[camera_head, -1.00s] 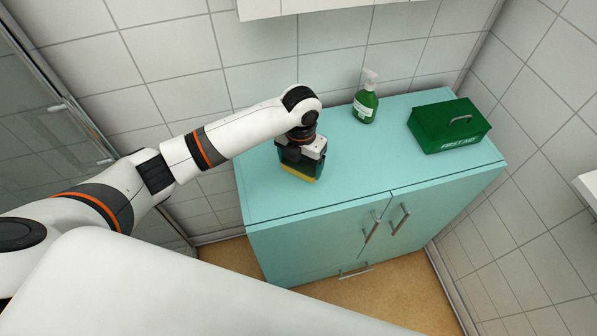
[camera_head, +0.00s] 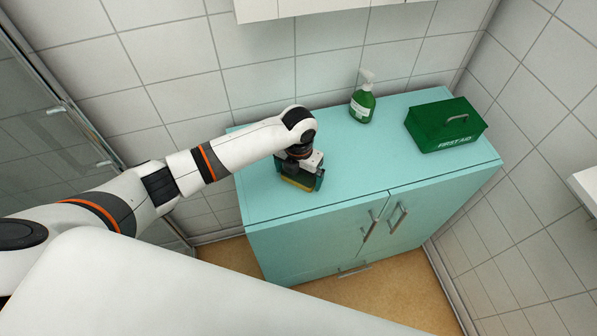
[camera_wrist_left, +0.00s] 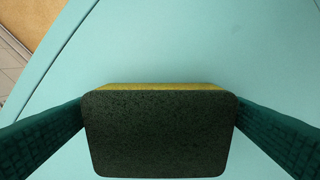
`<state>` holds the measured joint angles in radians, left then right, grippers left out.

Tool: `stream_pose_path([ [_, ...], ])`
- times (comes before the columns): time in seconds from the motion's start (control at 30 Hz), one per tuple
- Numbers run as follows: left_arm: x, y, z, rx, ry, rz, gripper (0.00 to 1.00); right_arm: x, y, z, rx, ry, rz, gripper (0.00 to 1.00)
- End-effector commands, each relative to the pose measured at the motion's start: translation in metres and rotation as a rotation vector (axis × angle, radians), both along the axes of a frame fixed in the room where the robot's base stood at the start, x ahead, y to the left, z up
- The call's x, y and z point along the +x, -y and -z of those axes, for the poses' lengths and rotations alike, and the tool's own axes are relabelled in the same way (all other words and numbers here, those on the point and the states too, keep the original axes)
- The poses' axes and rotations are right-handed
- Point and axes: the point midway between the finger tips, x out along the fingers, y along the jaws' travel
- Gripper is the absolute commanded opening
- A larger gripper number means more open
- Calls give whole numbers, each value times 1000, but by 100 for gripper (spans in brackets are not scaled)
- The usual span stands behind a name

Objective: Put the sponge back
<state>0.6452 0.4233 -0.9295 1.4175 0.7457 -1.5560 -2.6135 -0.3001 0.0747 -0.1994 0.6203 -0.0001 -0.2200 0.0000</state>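The sponge (camera_wrist_left: 160,135) is dark green with a yellow layer. It fills the space between my left gripper's two green fingers in the left wrist view, with its sides against them. In the head view the sponge (camera_head: 297,185) shows as a yellow strip low between the fingers. My left gripper (camera_head: 299,178) is shut on it, pointing down over the left front part of the teal cabinet top (camera_head: 345,185). I cannot tell whether the sponge touches that top. My right gripper is not in view.
A green pump bottle (camera_head: 362,103) stands at the back of the top. A green first aid box (camera_head: 445,126) sits at the right. The top between the gripper and the box is clear. Tiled walls (camera_head: 180,60) border the cabinet behind and at right.

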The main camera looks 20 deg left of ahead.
Motion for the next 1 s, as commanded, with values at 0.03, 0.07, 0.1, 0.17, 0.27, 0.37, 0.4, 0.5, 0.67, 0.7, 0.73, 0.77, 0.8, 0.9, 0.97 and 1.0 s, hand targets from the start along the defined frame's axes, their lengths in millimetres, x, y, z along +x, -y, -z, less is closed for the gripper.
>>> stream_pose_path([
  [0.03, 0, 0, 0, 0, 0, 0, 100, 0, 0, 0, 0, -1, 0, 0],
  [0.07, 0, 0, 0, 0, 0, 0, 100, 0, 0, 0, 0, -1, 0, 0],
  [0.1, 0, 0, -1, 0, 0, 0, 100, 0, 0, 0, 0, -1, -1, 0],
  [0.17, 0, 0, -4, 0, 1, 0, 100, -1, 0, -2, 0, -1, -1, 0],
  [0.27, 1, 0, -13, -1, 4, 0, 100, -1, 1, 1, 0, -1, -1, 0],
  [0.37, 2, -1, -31, -1, 6, 0, 100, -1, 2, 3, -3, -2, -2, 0],
  [0.4, 2, 0, -39, 0, 6, 1, 100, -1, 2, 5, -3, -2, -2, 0],
  [0.5, 2, 0, -62, 0, 6, 1, 100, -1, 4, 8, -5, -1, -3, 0],
  [0.67, 1, 0, -94, -1, 5, 2, 100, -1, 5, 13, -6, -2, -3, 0],
  [0.7, 1, 0, -100, 0, 4, 0, 100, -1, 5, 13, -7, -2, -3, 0],
  [0.73, 1, 0, -105, -2, 3, 0, 100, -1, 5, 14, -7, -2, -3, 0],
  [0.77, 1, 0, -109, -2, 3, 0, 100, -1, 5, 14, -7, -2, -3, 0],
  [0.8, 1, 0, -113, -1, 3, 0, 100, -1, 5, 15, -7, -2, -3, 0],
  [0.9, 1, 0, -120, -1, 1, 0, 100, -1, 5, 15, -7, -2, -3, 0],
  [0.97, 1, 0, -123, 0, 0, -1, 100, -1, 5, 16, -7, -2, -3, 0],
  [1.0, 0, 0, -123, 0, -1, -1, 100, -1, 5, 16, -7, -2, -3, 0],
])
